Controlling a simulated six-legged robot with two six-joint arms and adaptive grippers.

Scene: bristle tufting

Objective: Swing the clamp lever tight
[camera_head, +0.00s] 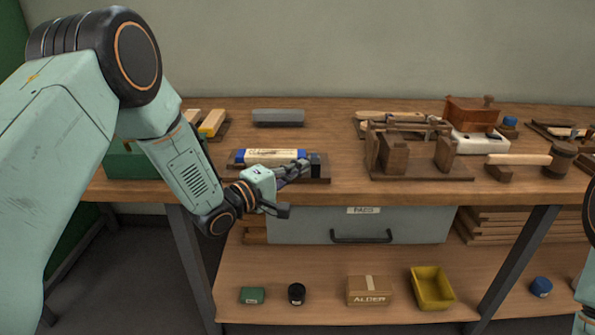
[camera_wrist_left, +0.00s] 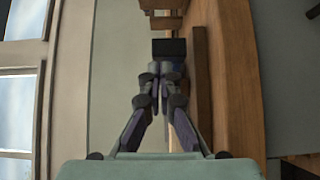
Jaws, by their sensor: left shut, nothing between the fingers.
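A wooden base (camera_head: 235,167) near the front edge of the bench carries a cream block with blue ends (camera_head: 272,156). A dark block (camera_head: 317,163) stands at the base's right end; it may be part of the clamp, but I cannot make out a separate lever. My left gripper (camera_head: 303,168) is shut and empty, its fingertips close to the dark block. Whether they touch it is unclear. In the left wrist view the closed fingertips (camera_wrist_left: 160,72) point at a dark block (camera_wrist_left: 169,47). My right gripper is out of view.
A wooden fixture (camera_head: 393,155) with upright blocks stands to the right on the bench. Beyond it are a wooden-handled tool (camera_head: 518,159) and a brown box (camera_head: 470,112). A grey block (camera_head: 278,117) lies behind. A grey drawer (camera_head: 290,225) hangs below the bench top.

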